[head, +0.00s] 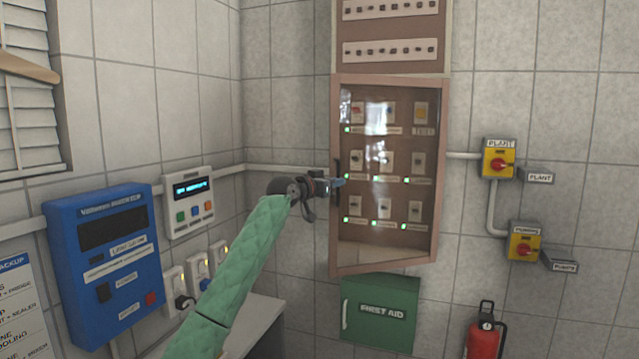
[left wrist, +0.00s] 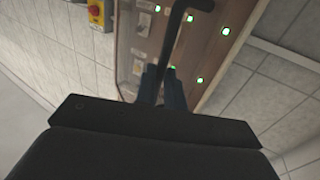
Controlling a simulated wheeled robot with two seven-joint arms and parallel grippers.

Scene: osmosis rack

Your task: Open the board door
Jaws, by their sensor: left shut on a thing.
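The board door (head: 388,255) is a brown-framed glass door on the wall board, with several breakers and green lights showing behind the glass. It appears slightly ajar or skewed in its frame; I cannot tell how far. Its dark handle (head: 337,172) is on the left edge. My left gripper (head: 338,183) is at that handle, shut on it. In the left wrist view the dark handle bar (left wrist: 172,40) runs between the blue fingertips of my left gripper (left wrist: 163,88), with the board behind. My right gripper is in neither view.
A green first aid box (head: 380,312) hangs below the board. A blue unit (head: 103,262) and a white control panel (head: 188,203) are on the left wall. Yellow switches (head: 498,158) and a red extinguisher (head: 486,335) are on the right.

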